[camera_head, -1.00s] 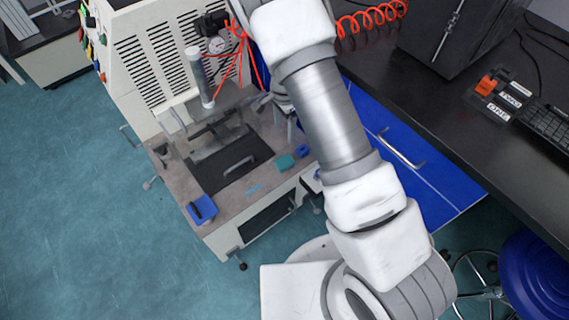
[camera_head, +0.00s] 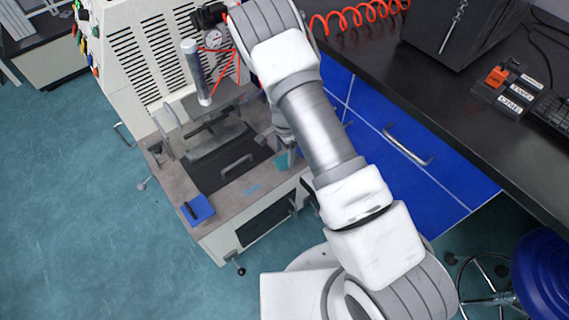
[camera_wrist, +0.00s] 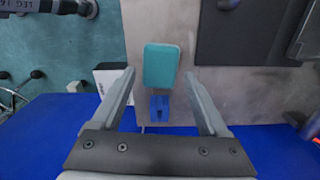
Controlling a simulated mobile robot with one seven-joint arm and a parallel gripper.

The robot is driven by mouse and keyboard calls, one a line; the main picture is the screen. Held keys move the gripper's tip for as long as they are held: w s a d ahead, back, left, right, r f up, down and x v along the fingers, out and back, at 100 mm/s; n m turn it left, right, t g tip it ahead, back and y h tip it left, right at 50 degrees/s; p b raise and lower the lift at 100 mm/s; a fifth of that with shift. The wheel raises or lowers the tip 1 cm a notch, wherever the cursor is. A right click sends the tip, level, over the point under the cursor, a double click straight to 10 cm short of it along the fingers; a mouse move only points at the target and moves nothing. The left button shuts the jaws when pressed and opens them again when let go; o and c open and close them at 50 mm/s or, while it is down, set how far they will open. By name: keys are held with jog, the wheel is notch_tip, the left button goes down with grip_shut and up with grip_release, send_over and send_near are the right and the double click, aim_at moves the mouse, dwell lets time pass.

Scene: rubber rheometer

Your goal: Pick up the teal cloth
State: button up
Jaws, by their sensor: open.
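The teal cloth (camera_wrist: 161,65) lies flat on the grey-brown bench top of the machine, as a small rounded rectangle in the wrist view. In the head view only part of the cloth (camera_head: 281,161) shows beside my arm. My gripper (camera_wrist: 162,73) is open. In the wrist view its two fingers stand to the left and right below the cloth, with the cloth ahead between their tips. The fingers do not appear to touch it. In the head view my gripper is largely hidden by my arm.
A small blue item (camera_wrist: 159,106) lies just below the cloth. A dark plate with a handle (camera_head: 235,166) is left of the cloth in the head view, and a blue tray (camera_head: 199,209) sits at the bench's front corner. Blue drawers (camera_head: 410,155) stand to the right.

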notch_tip(320, 180, down, 3)
jog(key=shift+r, duration=0.15)
jog(key=c, duration=1.1)
notch_tip(320, 180, up, 5)
jog(key=shift+p, duration=0.9)
jog(key=s+d+r, duration=0.1)
jog(key=d+r, duration=0.1)
jog(key=d, duration=0.1)
jog(key=s+d+r+p, duration=0.1)
jog(key=s+d+r, duration=0.1)
jog(key=d, duration=0.2)
jog(key=s+d+r+p, duration=0.1)
jog(key=s+d+r, duration=0.1)
jog(key=d, duration=0.1)
jog(key=shift+s+d, duration=0.15)
jog(key=shift+d, duration=0.05)
